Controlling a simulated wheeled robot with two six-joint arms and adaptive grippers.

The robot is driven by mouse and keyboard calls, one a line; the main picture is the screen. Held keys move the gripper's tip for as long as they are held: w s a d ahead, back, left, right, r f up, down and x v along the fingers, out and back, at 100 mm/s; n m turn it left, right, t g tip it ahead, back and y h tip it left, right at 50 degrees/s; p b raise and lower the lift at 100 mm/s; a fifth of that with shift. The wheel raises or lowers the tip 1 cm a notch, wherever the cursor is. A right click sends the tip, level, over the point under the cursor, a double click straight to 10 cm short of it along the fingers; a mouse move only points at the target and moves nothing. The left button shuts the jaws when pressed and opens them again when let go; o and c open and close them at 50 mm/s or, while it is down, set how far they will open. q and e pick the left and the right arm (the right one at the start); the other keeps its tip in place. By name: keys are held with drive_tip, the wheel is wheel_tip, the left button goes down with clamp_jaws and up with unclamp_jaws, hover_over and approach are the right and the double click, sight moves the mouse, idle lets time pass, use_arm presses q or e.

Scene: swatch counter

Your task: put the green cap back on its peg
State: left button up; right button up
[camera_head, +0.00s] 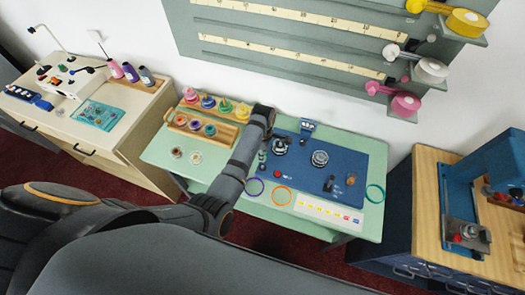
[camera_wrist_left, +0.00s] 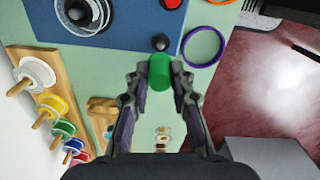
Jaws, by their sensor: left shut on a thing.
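In the left wrist view my left gripper (camera_wrist_left: 161,78) is shut on the green cap (camera_wrist_left: 160,70), held between its fingertips. In the head view my left arm reaches over the green counter, and the left gripper (camera_head: 262,157) is near the left edge of the blue mat. The cap cannot be made out there. A low wooden rack (camera_head: 200,133) with several coloured tops stands left of the arm, in front of a longer wooden rack (camera_head: 218,112) of coloured spools. I cannot tell which peg is the cap's. My right gripper is not in view.
The blue mat (camera_head: 340,165) carries dark round fittings and a red button. A purple ring (camera_head: 254,187), an orange ring (camera_head: 281,196) and a green ring (camera_head: 375,193) lie near its edges. Two small round dishes (camera_head: 195,157) stand at the front left of the counter.

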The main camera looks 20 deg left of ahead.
sight(263, 166)
use_arm(q)
drive_tip(key=shift+s+f, duration=0.1)
drive_tip(key=shift+f, duration=0.4)
wheel_tip(263, 166, down, 3)
drive_tip(key=b, duration=0.3)
drive_tip(key=shift+f, duration=0.2)
drive_tip(key=shift+f+b, duration=0.35)
drive_tip(key=shift+r, duration=0.15)
drive_tip(key=shift+f, duration=0.2)
drive_tip(key=shift+f+b, duration=0.65)
drive_tip(key=shift+f, duration=0.4)
drive_tip(key=o, duration=0.8)
